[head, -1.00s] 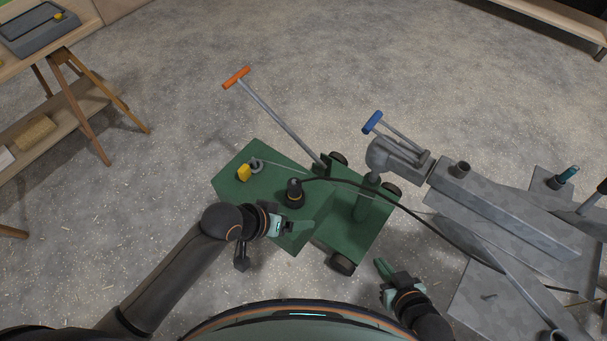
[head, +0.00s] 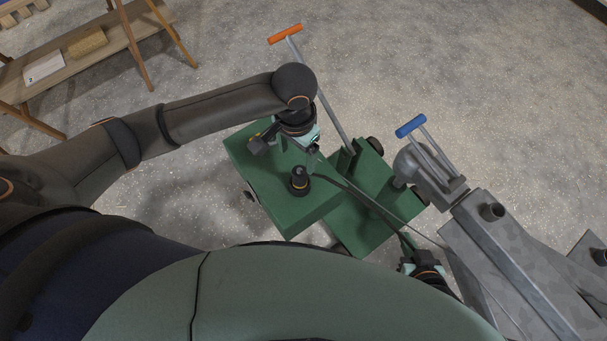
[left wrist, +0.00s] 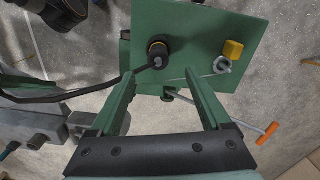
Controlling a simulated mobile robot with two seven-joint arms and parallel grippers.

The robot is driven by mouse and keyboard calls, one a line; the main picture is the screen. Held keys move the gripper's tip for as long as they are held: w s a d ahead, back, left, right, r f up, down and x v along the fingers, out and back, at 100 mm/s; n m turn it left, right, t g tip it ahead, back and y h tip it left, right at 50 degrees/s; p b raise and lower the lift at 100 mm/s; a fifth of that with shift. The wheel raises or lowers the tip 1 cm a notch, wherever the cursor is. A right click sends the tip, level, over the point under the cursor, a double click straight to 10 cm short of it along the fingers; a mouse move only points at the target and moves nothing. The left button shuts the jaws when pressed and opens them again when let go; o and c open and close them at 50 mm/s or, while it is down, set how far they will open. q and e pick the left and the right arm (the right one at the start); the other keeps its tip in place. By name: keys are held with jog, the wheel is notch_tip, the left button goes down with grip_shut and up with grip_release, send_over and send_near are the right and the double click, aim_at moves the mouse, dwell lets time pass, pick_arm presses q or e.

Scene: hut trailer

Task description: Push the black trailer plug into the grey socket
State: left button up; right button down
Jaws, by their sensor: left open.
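The black plug (head: 299,182) with an orange ring stands upright on the green cart (head: 262,164); its black cable runs right. It also shows in the left wrist view (left wrist: 158,48). My left gripper (head: 313,158) is over the cart just beyond the plug, open and empty. In the left wrist view its fingers (left wrist: 160,78) are apart, with the plug ahead of the gap. My right gripper (head: 407,240) is low near the cart's right side, partly hidden by my body.
An orange-handled bar (head: 285,34) rises from the cart. A blue-handled lever (head: 410,126) is on the hitch. The left wrist view shows a yellow block (left wrist: 233,50) and a grey ring (left wrist: 222,65) on the cart. A wooden bench (head: 95,48) is at the far left.

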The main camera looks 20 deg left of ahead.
aim_at(299, 172)
pick_arm(q)
notch_tip(299, 172, down, 5)
jog(key=shift+s+r+b, duration=0.1)
jog(key=shift+b, duration=0.3)
jog(key=f, duration=0.2)
jog(key=f+b, duration=0.1)
jog(key=f, duration=0.2)
jog(key=shift+d+f, duration=0.2)
jog(key=shift+f, duration=0.2)
jog(key=shift+c, duration=0.3)
grip_shut()
